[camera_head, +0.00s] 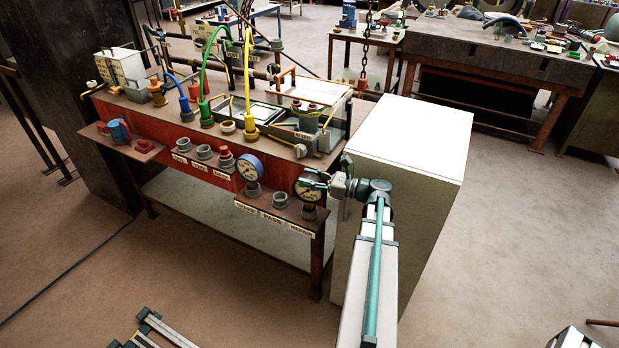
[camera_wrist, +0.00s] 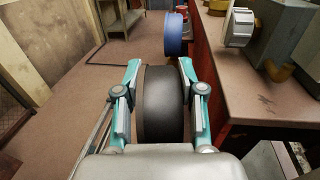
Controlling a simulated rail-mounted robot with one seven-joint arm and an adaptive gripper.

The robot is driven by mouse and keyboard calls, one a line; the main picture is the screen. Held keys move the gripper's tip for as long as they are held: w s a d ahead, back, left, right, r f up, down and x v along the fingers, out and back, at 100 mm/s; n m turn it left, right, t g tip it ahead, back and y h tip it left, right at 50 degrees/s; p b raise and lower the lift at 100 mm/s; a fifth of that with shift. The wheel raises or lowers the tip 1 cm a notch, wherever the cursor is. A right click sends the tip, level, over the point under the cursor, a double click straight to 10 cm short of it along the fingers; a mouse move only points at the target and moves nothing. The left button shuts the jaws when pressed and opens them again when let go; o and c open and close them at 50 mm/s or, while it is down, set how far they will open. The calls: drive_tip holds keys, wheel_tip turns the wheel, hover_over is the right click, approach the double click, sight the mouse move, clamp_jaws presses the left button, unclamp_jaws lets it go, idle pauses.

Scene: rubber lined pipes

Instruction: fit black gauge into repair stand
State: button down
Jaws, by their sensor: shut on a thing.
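The black gauge (camera_head: 306,192), with a pale dial and dark rim, is at the right end of the bench's front shelf. My gripper (camera_head: 318,182) is shut on it; in the wrist view my teal fingers (camera_wrist: 160,72) clasp both sides of the dark round body of the black gauge (camera_wrist: 163,108). A grey stand (camera_head: 309,212), behind the label that seems to read REPAIR (camera_head: 301,230), is directly below the gauge. The gauge looks upright over the stand; I cannot tell whether its stem is seated. The stand is hidden in the wrist view.
A blue gauge (camera_head: 250,168) stands in the left holder; it also shows in the wrist view (camera_wrist: 175,35). The middle holder (camera_head: 280,200) is empty. A pale cabinet (camera_head: 405,150) stands close at the right. Hoses and fittings crowd the red bench (camera_head: 140,115).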

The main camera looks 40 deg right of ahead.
drive_tip(key=shift+f, duration=0.2)
drive_tip(key=c, duration=0.6)
unclamp_jaws()
drive_tip(key=v, duration=1.2)
drive_tip(key=shift+s+d, duration=0.1)
